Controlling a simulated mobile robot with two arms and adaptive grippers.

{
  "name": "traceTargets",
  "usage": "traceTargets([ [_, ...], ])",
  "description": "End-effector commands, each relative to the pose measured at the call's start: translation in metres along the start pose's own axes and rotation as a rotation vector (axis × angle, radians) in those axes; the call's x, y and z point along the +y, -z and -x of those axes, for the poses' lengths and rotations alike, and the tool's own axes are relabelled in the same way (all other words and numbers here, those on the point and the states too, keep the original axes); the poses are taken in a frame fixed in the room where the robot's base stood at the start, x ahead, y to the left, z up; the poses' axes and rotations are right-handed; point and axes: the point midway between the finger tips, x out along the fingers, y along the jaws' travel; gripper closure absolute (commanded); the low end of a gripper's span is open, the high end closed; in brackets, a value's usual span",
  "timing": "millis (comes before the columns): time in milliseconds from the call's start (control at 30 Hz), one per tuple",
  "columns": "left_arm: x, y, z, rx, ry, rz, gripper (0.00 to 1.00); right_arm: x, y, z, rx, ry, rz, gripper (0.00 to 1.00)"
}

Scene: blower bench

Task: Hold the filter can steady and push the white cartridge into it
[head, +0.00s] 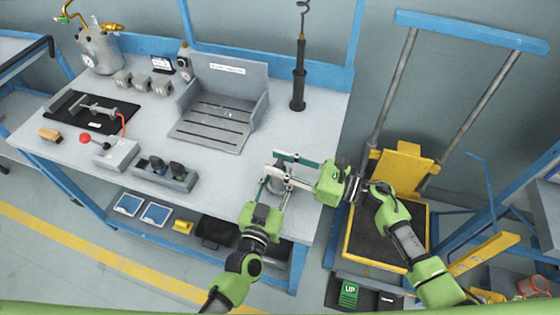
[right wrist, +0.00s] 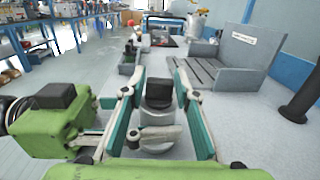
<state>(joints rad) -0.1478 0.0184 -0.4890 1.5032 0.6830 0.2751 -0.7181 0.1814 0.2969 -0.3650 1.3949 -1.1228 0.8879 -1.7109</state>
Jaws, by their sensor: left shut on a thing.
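A grey cylindrical can (head: 275,186) stands near the front right corner of the bench. My left gripper (head: 274,181) is shut on it from the front, one finger on each side. In the right wrist view a pale round body (right wrist: 157,146) with a dark top (right wrist: 158,92) stands between my right fingers. I cannot tell the white cartridge apart from the can there. My right gripper (head: 276,164) reaches in from the right. Its fingers are spread around the dark top, with a gap on each side. The fingers partly hide the can.
A grey slotted tray with a back plate (head: 215,130) stands behind on the bench. A black post tool (head: 298,88) stands at the back right. A grey holder (head: 165,173) with dark parts lies to the left. A yellow cart (head: 398,168) is to the right. Bench between tray and can is clear.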

Motion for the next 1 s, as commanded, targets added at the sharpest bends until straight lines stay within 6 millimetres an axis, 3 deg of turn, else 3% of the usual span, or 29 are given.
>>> traceTargets([
  [467,0.0,0.0,0.0,0.0,0.0,0.0,0.94,0.0,0.001,0.008,0.002,0.001,-0.001,0.58],
  [1000,0.0,0.0,0.0,0.0,0.0,0.0,0.94,0.0,0.002,0.107,0.004,0.0,-0.001,0.58],
])
